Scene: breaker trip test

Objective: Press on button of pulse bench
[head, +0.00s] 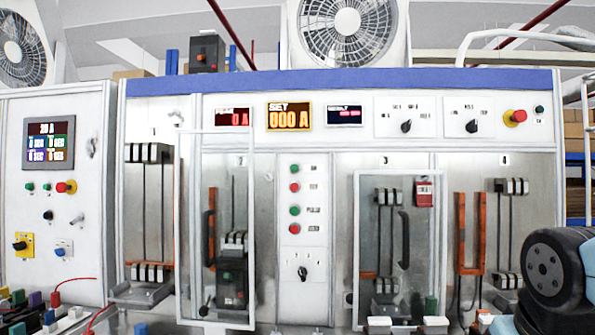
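The pulse bench is a wide pale cabinet (340,78) with a blue top strip, filling the middle of the head view. Its central button column (304,255) holds a green button (295,169) at the top, then a red button (295,187), a second green button (294,211) and a second red button (294,229). Small labels sit right of them; the top one seems to read ON, but the print is blurred. The SET display (289,117) shows 000 A. My gripper is not in view; a dark rounded part of my arm shows at the lower right.
A framed door (252,200) stands left of the button column and another (357,230) to its right, both with dark handles. A separate left cabinet (85,108) has its own screen and buttons. Loose terminals and red leads lie at the lower left. The button column's front looks unobstructed.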

